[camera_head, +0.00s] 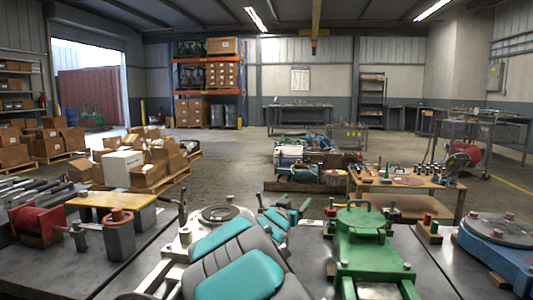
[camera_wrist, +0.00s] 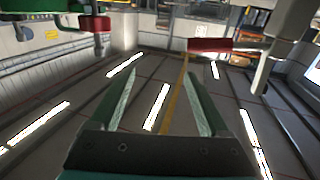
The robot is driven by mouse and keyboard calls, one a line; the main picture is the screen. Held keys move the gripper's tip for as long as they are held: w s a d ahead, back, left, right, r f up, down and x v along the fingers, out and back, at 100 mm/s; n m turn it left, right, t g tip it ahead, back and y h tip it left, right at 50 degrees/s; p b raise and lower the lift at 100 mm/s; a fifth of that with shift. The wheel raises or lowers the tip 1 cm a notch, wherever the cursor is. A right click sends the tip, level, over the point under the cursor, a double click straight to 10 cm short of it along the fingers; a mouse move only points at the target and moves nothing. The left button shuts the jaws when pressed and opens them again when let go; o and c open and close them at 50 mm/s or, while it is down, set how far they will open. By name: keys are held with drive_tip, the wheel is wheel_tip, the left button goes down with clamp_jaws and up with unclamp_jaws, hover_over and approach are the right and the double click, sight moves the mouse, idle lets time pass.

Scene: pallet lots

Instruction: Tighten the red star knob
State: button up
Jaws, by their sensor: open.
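A red knob (camera_head: 117,215) sits on top of a grey block on the metal bench at the left; its lobes are too small to make out for certain. My gripper (camera_wrist: 163,68) is open in the wrist view, with two pale green fingers spread apart and nothing between them. It faces the ceiling and its strip lights. In the head view, my teal and grey arm fills the bottom middle, to the right of the knob and apart from it. Red parts at the top of the wrist view cannot be identified.
A red fixture (camera_head: 38,222) and a yellowish board (camera_head: 110,201) stand near the knob. A green machine (camera_head: 362,240) is to the right of my arm, and a blue round-topped unit (camera_head: 500,240) is at the far right. Cartons on pallets (camera_head: 152,176) lie behind the bench.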

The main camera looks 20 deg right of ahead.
drive_tip(key=w+a+r+n+t+y, duration=0.2)
drive_tip(key=a+r, duration=0.1)
drive_tip(key=r, duration=0.4)
drive_tip(key=w+a+r+n+t+y+b, duration=0.1)
drive_tip(key=w+a+r+n+t+y, duration=0.1)
drive_tip(key=r, duration=0.6)
drive_tip(key=shift+w+a+n+t, duration=0.3)
drive_tip(key=shift+w+a+t, duration=0.3)
drive_tip(key=shift+a, duration=0.6)
drive_tip(key=shift+s, duration=0.2)
